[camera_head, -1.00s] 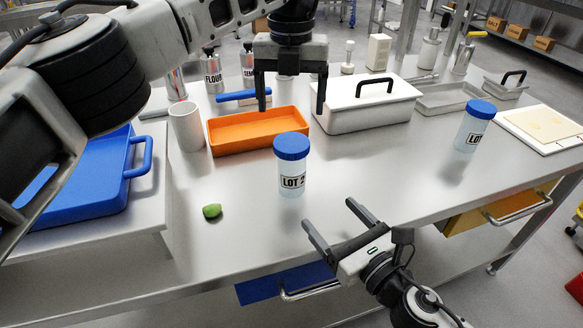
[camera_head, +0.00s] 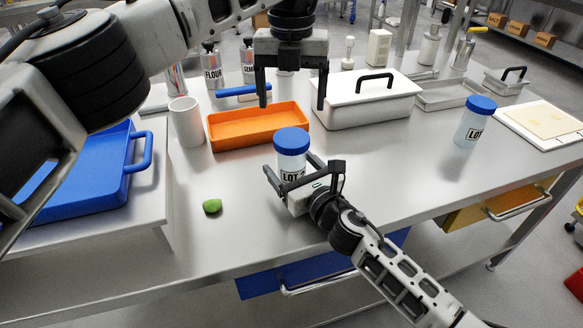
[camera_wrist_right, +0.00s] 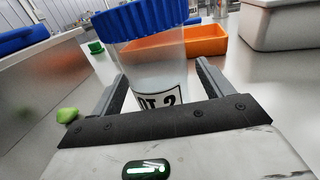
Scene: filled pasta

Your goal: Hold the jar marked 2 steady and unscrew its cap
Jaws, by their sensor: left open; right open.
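The jar marked LOT 2 (camera_head: 291,163) stands upright on the steel table with its blue cap (camera_head: 291,140) on. It also shows in the right wrist view (camera_wrist_right: 155,65), between the fingers, its lower part hidden by the gripper body. My right gripper (camera_head: 291,174) is open, low at the table, with one finger on each side of the jar; I cannot tell whether they touch it.
An orange tray (camera_head: 232,141), a white cup (camera_head: 186,122) and a white lidded box (camera_head: 345,122) stand behind the jar. A green lump (camera_head: 212,206) lies to the left. Another LOT jar (camera_head: 474,124) stands at the right. A blue tray (camera_head: 75,195) is at far left.

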